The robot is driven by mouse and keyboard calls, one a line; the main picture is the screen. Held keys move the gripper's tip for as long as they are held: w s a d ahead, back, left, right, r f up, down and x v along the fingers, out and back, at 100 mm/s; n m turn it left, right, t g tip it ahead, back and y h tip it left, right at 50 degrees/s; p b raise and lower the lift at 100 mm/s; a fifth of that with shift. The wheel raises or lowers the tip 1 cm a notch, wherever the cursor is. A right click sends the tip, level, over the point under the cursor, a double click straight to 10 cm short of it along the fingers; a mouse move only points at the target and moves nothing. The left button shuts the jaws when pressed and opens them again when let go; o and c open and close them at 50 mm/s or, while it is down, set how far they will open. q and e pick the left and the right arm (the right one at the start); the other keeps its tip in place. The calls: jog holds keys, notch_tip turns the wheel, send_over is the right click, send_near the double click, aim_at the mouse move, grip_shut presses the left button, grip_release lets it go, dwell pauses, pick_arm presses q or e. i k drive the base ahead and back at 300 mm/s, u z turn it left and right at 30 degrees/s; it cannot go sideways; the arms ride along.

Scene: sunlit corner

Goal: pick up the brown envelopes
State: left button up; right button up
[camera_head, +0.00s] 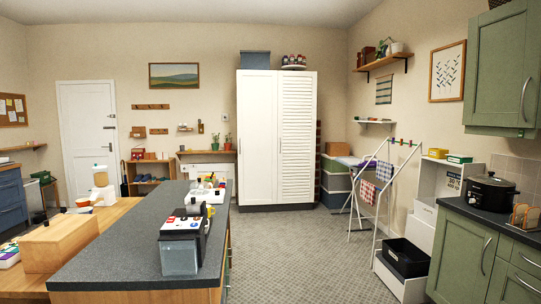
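I cannot make out any brown envelopes for certain. A small rack (524,216) at the right edge, on the dark counter, holds upright tan-brown pieces. They are too small to tell whether they are envelopes. Neither of my grippers is in view.
A dark-topped island (120,254) fills the front left, with a coffee machine (182,242) near its end. A drying rack (372,188) and a black bin (403,257) stand at right. The slow cooker (489,192) sits on the right counter. Carpet (290,255) is clear between.

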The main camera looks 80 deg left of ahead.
aim_at(147, 157)
jog(key=u, duration=3.7)
